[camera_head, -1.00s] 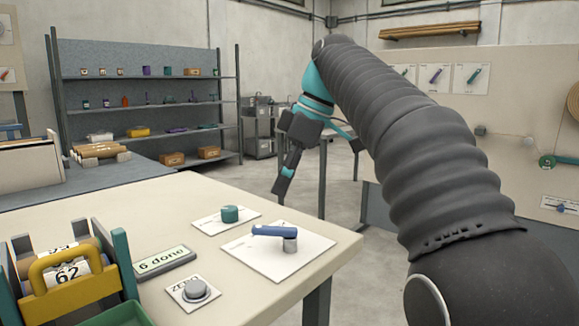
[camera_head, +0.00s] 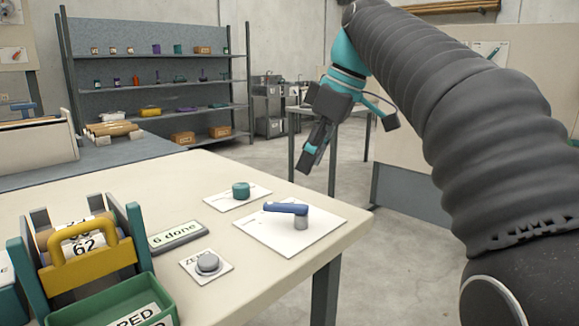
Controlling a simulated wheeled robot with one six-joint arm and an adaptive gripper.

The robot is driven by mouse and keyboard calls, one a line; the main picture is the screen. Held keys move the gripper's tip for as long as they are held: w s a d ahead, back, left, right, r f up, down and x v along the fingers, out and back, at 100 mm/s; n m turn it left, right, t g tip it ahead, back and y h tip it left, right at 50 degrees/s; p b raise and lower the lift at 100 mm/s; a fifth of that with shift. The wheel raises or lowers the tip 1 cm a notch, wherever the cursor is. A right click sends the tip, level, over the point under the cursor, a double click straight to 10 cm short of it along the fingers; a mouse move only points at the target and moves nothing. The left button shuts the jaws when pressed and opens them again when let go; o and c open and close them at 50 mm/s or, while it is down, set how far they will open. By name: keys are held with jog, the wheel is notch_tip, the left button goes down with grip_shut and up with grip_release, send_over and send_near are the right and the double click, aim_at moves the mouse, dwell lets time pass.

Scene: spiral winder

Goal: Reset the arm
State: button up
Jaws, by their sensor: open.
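My gripper (camera_head: 346,146) is open and empty. It hangs in the air beyond the table's far right corner, apart from everything on the table. One dark finger with a teal patch points down to the left; the other spreads to the right. A blue arm (camera_head: 286,208) sits on a short grey post (camera_head: 301,223) on a white sheet (camera_head: 262,229) near the table's right edge. The blue arm points left. A teal round piece (camera_head: 240,190) stands on a smaller white sheet behind it. A grey button (camera_head: 208,262) is on a plate marked ZERO in front.
The cream table (camera_head: 180,200) has a sign reading "6 done" (camera_head: 176,237), a yellow-handled rack (camera_head: 93,261) and a green tray (camera_head: 115,311) at the left front. Shelves (camera_head: 150,72) stand behind. Floor is open right of the table.

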jog(key=s+d+f+m+t+h, duration=0.1)
jog(key=s+d+f+m, duration=0.2)
jog(key=s+f, duration=0.4)
jog(key=s+d+f+m+t+h, duration=0.1)
jog(key=s+d+f+m, duration=0.3)
jog(key=f, duration=0.7)
jog(key=s+d+f+m+t+h, duration=0.2)
jog(key=s+d+f+m, duration=0.2)
jog(key=s+f, duration=0.5)
jog(key=shift+s+f+m, duration=0.35)
jog(key=shift+f+m, duration=0.05)
jog(key=shift+m, duration=0.8)
